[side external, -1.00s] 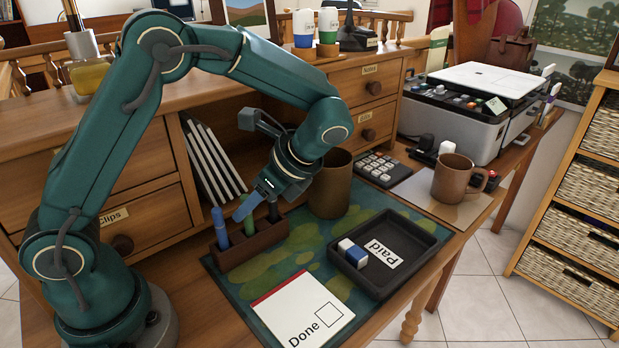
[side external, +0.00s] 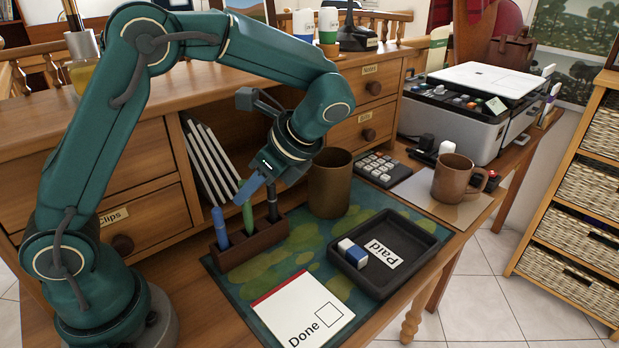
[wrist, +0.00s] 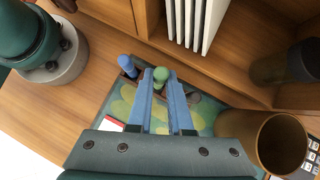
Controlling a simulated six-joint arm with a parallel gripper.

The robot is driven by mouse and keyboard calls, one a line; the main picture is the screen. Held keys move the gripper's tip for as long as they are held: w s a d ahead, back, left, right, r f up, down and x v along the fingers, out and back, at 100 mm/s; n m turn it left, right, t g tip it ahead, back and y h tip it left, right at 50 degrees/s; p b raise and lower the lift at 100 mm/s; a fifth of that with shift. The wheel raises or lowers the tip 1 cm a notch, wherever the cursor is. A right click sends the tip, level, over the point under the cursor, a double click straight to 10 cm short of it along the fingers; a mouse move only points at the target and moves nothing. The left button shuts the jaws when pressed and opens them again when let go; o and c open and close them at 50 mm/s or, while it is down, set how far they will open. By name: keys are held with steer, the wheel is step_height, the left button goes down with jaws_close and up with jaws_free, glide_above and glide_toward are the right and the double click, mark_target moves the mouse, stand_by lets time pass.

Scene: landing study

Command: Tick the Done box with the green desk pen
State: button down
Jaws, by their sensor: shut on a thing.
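The green desk pen (side external: 247,217) stands nearly upright at the middle of the brown pen holder (side external: 262,246). My gripper (side external: 250,188) is shut on its upper part; the wrist view shows the pen's green end (wrist: 161,76) by the blue fingertips (wrist: 166,84). Whether the pen's lower tip is still inside the holder I cannot tell. A blue pen (side external: 220,228) and a black pen (side external: 272,210) stand on either side of it. The white Done card (side external: 290,306), with a red edge, lies on the mat in front; its square Done box (side external: 328,314) is empty.
A black tray (side external: 425,236) with a Paid label (side external: 382,254) and a blue-white block (side external: 352,252) lies right of the card. A brown cup (side external: 330,185) stands close right of the holder. The patterned mat (side external: 285,258) is bare between holder and card.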

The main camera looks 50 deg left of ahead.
steer(key=shift+r, duration=2.85)
steer(key=s+d+f+t+h, duration=0.1)
steer(key=d+f+t+h, duration=0.1)
steer(key=d, duration=1.5)
steer(key=shift+d+f, duration=0.1)
steer(key=shift+f, duration=2.35)
steer(key=shift+f, duration=0.55)
steer(key=shift+r, duration=3)
